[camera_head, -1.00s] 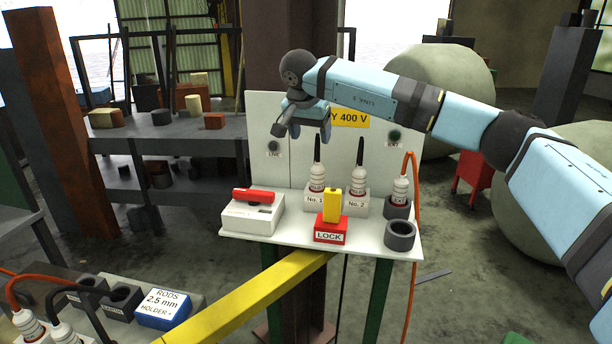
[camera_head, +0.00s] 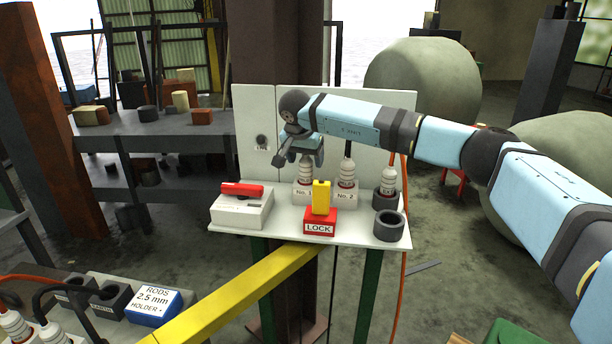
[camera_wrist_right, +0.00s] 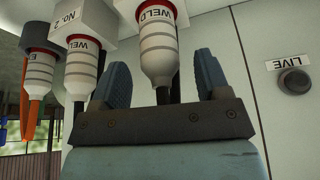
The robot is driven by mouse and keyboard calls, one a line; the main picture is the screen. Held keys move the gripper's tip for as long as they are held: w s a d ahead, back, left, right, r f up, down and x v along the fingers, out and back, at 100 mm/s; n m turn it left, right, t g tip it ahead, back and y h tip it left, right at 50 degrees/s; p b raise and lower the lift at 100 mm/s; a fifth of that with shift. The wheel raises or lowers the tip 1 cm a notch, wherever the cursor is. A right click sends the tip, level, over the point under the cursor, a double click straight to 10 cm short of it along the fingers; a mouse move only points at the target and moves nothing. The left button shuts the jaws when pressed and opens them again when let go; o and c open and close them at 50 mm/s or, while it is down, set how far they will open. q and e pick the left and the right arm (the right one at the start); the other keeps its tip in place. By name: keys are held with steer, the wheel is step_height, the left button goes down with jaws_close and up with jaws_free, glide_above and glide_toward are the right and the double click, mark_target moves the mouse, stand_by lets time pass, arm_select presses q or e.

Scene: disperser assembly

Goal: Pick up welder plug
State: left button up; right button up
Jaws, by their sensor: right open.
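Three white ribbed plugs stand on the panel shelf. The plug at No. 1 (camera_head: 305,170) has my right gripper (camera_head: 298,159) just above it, open. In the right wrist view the two fingers (camera_wrist_right: 161,78) are apart on either side of a plug marked WELD (camera_wrist_right: 158,45) and its dark cable; I cannot tell whether they touch it. The plug at No. 2 (camera_head: 347,173), also marked WELD, stands to the right with a black cable. The third plug (camera_head: 387,181), with an orange cable, sits in a dark socket. My left gripper is not in view.
On the shelf (camera_head: 290,232) are a white box with a red handle (camera_head: 242,208), a red LOCK block with a yellow piece (camera_head: 320,220) and an empty dark ring (camera_head: 389,225). A yellow beam (camera_head: 245,292) runs below. More plugs and a rods box (camera_head: 154,305) are lower left.

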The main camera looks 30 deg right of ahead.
steer(key=shift+x, duration=1.05)
steer(key=c, duration=1)
steer(key=shift+c, duration=0.7)
steer(key=shift+r, duration=0.15)
